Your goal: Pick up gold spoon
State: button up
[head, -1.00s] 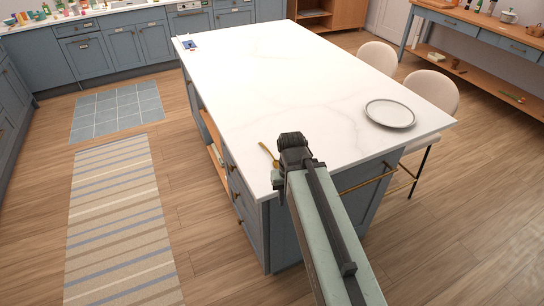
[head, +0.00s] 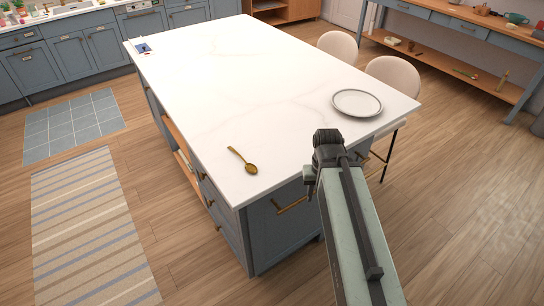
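The gold spoon (head: 243,160) lies on the white top of the kitchen island (head: 240,80), close to its near left edge. Its bowl points toward the lower right and its handle toward the upper left. My gripper (head: 326,140) is to the right of the spoon in the head view, at the island's near right edge, and apart from the spoon. I see the gripper from behind and above, and its fingertips are hidden, so its opening does not show.
A grey-rimmed plate (head: 357,102) lies on the island's right side. A small blue item (head: 143,47) lies at the far left corner. Two pale chairs (head: 392,80) stand along the right side. The island top around the spoon is clear. Rugs (head: 88,225) lie on the left floor.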

aim_at(250, 168)
jog(key=z, duration=1.4)
jog(key=k, duration=1.75)
jog(key=u, duration=2.05)
jog(key=i, duration=1.7)
